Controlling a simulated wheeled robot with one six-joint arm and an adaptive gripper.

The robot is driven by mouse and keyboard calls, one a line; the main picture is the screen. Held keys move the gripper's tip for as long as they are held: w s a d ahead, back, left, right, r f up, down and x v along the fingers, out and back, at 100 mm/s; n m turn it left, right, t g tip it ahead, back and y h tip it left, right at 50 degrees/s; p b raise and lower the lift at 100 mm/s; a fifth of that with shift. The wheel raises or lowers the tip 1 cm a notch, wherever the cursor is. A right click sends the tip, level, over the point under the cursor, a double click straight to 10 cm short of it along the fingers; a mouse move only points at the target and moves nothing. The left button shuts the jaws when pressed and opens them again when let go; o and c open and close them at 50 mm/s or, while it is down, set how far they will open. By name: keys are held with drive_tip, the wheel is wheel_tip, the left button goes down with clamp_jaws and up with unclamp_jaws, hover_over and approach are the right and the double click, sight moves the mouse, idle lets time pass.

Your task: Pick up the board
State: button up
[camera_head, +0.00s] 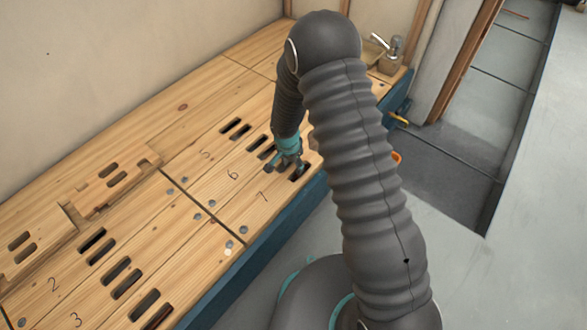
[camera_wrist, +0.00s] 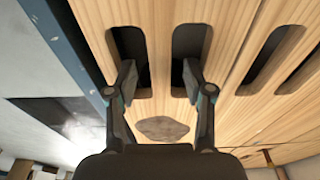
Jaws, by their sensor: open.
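Light wooden boards with paired dark slots cover the bench top. The board marked 7 (camera_head: 252,205) lies flat along the front edge, with boards marked 6 (camera_head: 222,185) and 5 (camera_head: 195,164) beside it. My gripper (camera_head: 288,166) is low over the slotted end of board 7. In the wrist view, my gripper (camera_wrist: 160,79) is open, with one finger at each of the two slots nearest the blue edge. A strip of wood with a dark knot shows between the fingers. I cannot tell whether the fingertips are inside the slots.
The bench has a blue front side (camera_head: 255,248). More slotted boards, marked 2 and 3 (camera_head: 92,305), lie at the lower left, with a recessed gap in the boards behind. A metal tap (camera_head: 390,47) stands at the far end. Grey floor is open at the right.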

drive_tip(key=shift+f, duration=0.4)
clamp_jaws()
drive_tip(key=shift+w, duration=0.1)
drive_tip(key=shift+r, duration=0.15)
